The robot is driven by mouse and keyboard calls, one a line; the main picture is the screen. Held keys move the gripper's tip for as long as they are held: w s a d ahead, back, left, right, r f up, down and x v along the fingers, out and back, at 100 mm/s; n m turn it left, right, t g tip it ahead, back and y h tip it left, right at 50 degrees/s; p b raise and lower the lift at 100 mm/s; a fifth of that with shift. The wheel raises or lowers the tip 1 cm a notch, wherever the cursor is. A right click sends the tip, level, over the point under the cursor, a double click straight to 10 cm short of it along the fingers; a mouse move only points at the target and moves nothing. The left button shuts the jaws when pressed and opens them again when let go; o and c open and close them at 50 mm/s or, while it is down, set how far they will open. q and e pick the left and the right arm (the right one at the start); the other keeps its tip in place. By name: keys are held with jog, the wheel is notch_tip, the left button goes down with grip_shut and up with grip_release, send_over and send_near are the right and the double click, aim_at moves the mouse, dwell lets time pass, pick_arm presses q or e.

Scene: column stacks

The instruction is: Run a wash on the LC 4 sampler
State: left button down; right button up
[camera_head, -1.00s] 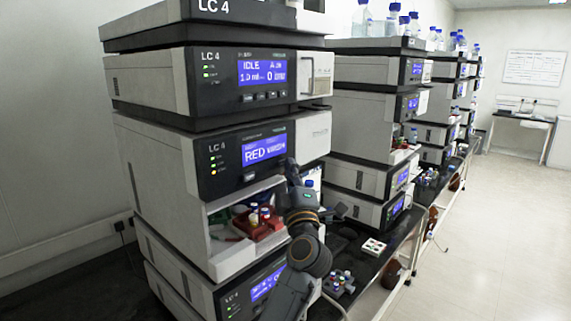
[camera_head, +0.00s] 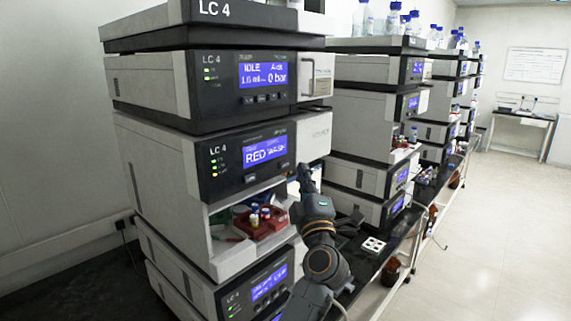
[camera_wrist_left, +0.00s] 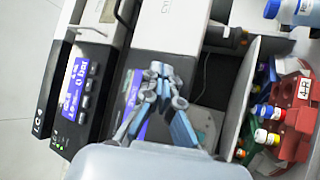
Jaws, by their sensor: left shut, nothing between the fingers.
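My left gripper (camera_head: 304,170) is shut and empty, in front of the sampler's right side, by the bay's upper right. In the left wrist view its closed fingertips (camera_wrist_left: 160,72) overlap the sampler's front and partly hide its display. I cannot tell whether they touch it.
Above the sampler is a pump module (camera_head: 262,75) reading "IDLE" and "0 bar". Another module (camera_head: 265,285) sits below. More stacks (camera_head: 375,110) with bottles stand along the bench to the right. A small white rack (camera_head: 373,245) lies on the bench. The floor (camera_head: 480,230) at right is clear.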

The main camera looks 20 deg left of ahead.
pick_arm(q)
jog(key=d, duration=0.1)
jog(key=s+d, duration=0.1)
jog(key=d, duration=0.1)
jog(key=shift+a, duration=0.1)
dwell(0.7)
